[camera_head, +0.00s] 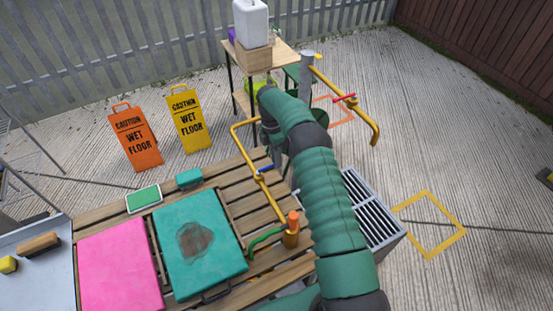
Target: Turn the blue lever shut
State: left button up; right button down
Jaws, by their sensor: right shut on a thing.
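The blue lever (265,169) is a small bar on the yellow pipe that runs along the right side of the slatted wooden table. My right arm reaches up from the bottom and bends down at the far end. My right gripper (273,158) is a dark shape at the lever's right end, partly hidden behind my arm, and it is shut on the lever. The exact grip is hard to see. The lever lies slantwise across the pipe. My left gripper is not in view.
A second yellow pipe with a red lever (344,98) stands behind. The slatted table (236,180) holds a pink board (120,265), a teal case (200,270) and an orange-topped fitting (292,225). A metal grate (365,205) is right of my arm. Wet-floor signs (188,118) stand behind left.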

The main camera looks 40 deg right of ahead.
jog(key=shift+w+d+r, duration=0.1)
jog(key=shift+w+r, duration=0.05)
jog(key=c, duration=1.8)
grip_release()
jog(key=o, duration=0.3)
jog(key=v, duration=0.7)
jog(key=shift+d, duration=0.1)
